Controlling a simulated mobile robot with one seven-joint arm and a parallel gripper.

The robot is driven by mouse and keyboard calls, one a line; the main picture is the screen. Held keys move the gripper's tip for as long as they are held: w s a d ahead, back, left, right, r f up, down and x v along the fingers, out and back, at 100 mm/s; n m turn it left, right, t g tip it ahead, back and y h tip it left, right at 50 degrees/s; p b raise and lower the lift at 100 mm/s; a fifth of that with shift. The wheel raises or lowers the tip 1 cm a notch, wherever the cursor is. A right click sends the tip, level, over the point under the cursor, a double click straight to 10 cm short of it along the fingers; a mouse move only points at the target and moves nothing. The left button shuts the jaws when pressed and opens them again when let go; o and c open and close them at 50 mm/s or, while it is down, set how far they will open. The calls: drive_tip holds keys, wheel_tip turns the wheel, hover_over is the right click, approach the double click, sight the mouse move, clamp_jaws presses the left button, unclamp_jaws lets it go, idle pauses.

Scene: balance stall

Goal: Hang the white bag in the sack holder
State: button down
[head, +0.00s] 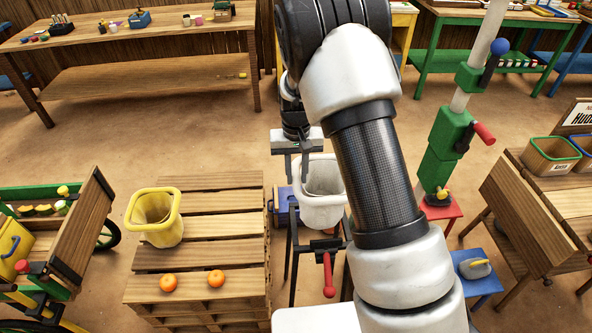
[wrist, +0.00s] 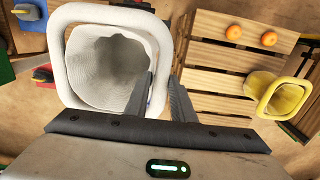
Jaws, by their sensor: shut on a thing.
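The white bag (head: 321,205) is an open sack with a thick rounded square rim. It hangs upright below my gripper (head: 304,168), just left of my forearm. In the wrist view my gripper (wrist: 166,92) is shut on one side of the rim of the white bag (wrist: 85,103), and I look down into its empty inside. A dark stand with thin legs and a red handle, seemingly the sack holder (head: 326,246), is right under and around the bag in the head view. I cannot tell whether the bag touches it; my arm hides part of its right side.
A pallet (head: 205,255) to the left bears a yellow bag (head: 160,217) and two oranges (head: 216,277). A green post (head: 447,140) on a red stool and a blue stool (head: 474,273) stand to the right. A wooden stall with bins (head: 550,155) is at far right.

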drive_tip(key=shift+f+b, duration=6.8)
drive_tip(key=shift+f, duration=3.8)
drive_tip(key=shift+d+r, duration=0.1)
drive_tip(key=shift+d, duration=0.05)
drive_tip(key=c, duration=1.4)
unclamp_jaws()
drive_tip(key=shift+c, duration=0.2)
